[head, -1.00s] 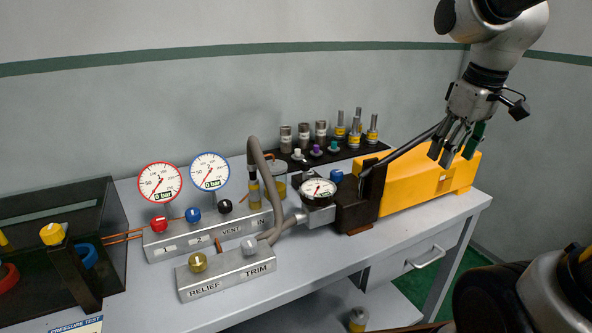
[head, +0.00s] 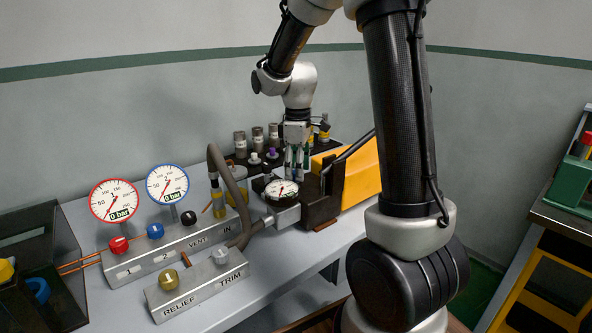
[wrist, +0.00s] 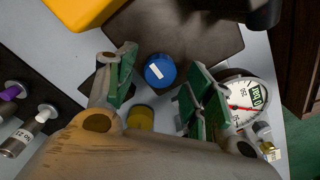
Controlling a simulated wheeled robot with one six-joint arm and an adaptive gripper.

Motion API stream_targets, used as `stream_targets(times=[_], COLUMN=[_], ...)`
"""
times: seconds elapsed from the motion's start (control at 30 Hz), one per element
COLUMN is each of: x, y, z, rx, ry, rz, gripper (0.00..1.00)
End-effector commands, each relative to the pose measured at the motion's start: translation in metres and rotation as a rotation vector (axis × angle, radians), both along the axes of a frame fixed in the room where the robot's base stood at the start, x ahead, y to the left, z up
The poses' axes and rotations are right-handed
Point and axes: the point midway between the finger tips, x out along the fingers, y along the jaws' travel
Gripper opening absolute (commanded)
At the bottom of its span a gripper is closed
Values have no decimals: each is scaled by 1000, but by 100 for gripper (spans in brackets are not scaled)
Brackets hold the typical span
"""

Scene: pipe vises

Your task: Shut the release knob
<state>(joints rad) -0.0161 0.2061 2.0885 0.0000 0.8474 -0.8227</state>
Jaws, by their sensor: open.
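The release knob (wrist: 160,70) is a round blue knob with a white bar mark, seen from above in the wrist view. It sits on the dark block of the pump (wrist: 190,28). My gripper (wrist: 160,76) is open, with one green-padded finger on each side of the knob and visible gaps to both. In the head view my gripper (head: 297,168) points straight down over the pump beside its gauge and mostly hides the knob. I cannot tell the exact height of the fingertips over the knob.
The pump's dial gauge (head: 281,190) is close beside my fingers. Behind stand several metal fittings (head: 257,137) on a black rack. The yellow pump body (head: 362,170) and its dark lever are to the right. A grey hose (head: 228,175) and the valve manifold (head: 190,283) are left.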

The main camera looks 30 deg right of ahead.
Motion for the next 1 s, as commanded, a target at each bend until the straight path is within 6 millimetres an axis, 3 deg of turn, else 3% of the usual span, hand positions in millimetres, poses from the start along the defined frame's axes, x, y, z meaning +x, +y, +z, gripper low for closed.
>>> stream_targets(times=[0.37,0.6,0.63,1.0], x=[0,0,0,0], y=[0,0,0,0], z=[-9,-9,-9,-9], rx=[0,0,0,-1], ry=[0,0,0,-1], rz=[-1,-1,-1,-55], gripper=[53,9,7,7])
